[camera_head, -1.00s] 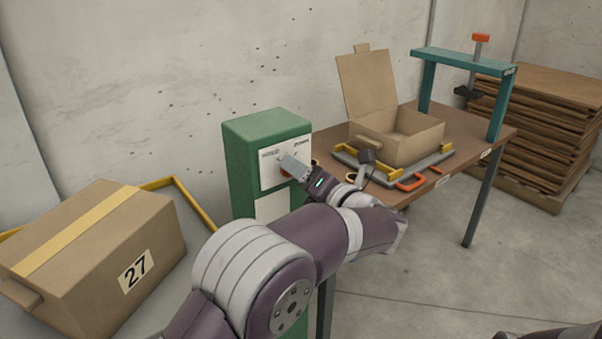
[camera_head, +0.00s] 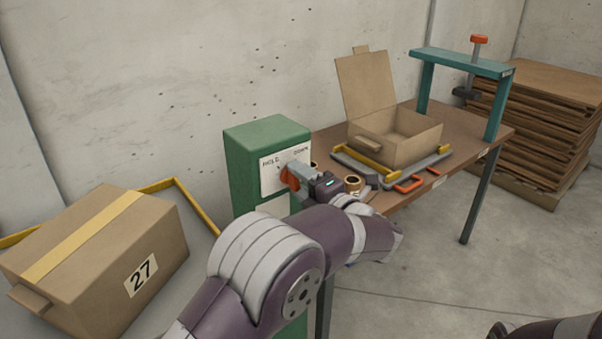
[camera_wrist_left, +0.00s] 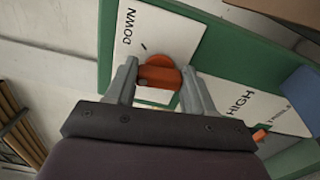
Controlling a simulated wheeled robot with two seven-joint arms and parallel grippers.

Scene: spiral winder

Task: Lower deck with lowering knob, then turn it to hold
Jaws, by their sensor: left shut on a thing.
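The orange lowering knob (camera_head: 287,181) is on the white HOLD/DOWN panel (camera_head: 270,178) of the green control box (camera_head: 240,160). It also shows in the left wrist view (camera_wrist_left: 158,74), between my fingers and below the word DOWN. My left gripper (camera_head: 290,172) is shut on the knob, one finger on each side. The fingers hide part of the knob and panel in the head view. At the left, a grey deck with yellow rails (camera_head: 203,203) carries a closed carton marked 27 (camera_head: 100,260). My right gripper is out of view.
A brown table (camera_head: 400,197) stands right of the control box. An open carton (camera_head: 405,145) sits on its yellow-cornered fixture with orange handles. A teal press frame (camera_head: 462,62) and stacked brown sheets (camera_head: 560,110) are beyond.

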